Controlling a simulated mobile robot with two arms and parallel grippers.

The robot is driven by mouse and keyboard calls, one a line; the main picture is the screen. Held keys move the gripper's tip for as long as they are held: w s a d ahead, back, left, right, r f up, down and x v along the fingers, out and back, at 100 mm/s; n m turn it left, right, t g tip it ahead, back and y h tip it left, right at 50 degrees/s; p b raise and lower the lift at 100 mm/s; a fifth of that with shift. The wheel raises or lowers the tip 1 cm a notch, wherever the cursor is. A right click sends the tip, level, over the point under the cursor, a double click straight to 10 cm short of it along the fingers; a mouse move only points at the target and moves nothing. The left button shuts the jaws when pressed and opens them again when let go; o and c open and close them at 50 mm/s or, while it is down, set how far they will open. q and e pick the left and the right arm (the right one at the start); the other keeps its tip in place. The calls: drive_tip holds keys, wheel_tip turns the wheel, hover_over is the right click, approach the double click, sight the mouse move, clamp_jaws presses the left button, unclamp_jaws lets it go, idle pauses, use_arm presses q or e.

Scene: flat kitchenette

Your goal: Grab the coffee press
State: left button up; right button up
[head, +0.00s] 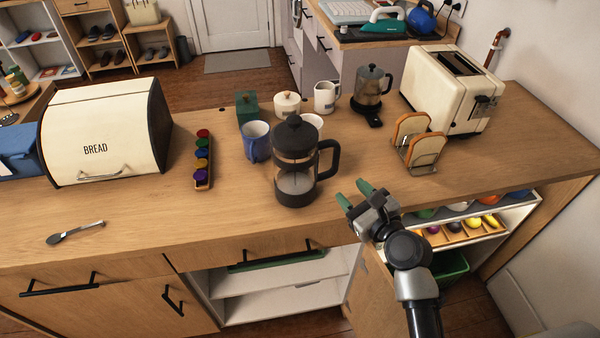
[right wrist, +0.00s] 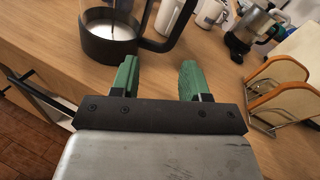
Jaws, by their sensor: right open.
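The coffee press (head: 294,165) stands upright on the wooden counter, with a black lid and frame, a clear body and a black handle on its right side. Its lower part and handle show at the top left of the right wrist view (right wrist: 108,42). My right gripper (head: 354,194) is at the counter's front edge, to the right of the press and apart from it. Its green fingers (right wrist: 160,80) are spread with nothing between them. The handle is just beyond the fingertips in the wrist view. My left gripper is not in view.
A blue mug (head: 256,143) stands close left of the press, and a white cup (head: 312,122) is behind it. A toast rack (head: 422,150) with bread and a toaster (head: 450,92) are to the right. A bread box (head: 105,135) is at left. The front left counter is mostly clear.

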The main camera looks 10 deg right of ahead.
sight(338, 160)
drive_tip(key=shift+w+d+r+m+t, duration=0.2)
drive_tip(key=shift+w+r+m, duration=0.1)
drive_tip(key=shift+m, duration=0.25)
drive_tip(key=shift+w+d+r+m+t, duration=0.1)
drive_tip(key=shift+w+r+m+t, duration=0.15)
drive_tip(key=shift+m, duration=0.3)
drive_tip(key=shift+w+d+r+m+t, duration=0.1)
drive_tip(key=shift+w+r+m+t, duration=0.2)
drive_tip(key=shift+m, duration=0.2)
drive_tip(key=x, duration=0.4)
drive_tip(key=shift+w, duration=0.4)
drive_tip(key=x, duration=0.4)
drive_tip(key=f+x, duration=0.1)
drive_tip(key=x, duration=0.1)
drive_tip(key=shift+d+p, duration=0.25)
drive_tip(key=shift+p, duration=0.15)
drive_tip(key=shift+r, duration=0.1)
drive_tip(key=shift+c, duration=0.6)
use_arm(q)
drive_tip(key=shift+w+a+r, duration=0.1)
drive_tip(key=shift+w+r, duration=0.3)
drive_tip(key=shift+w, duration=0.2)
use_arm(e)
clamp_jaws()
drive_tip(key=shift+r, duration=0.1)
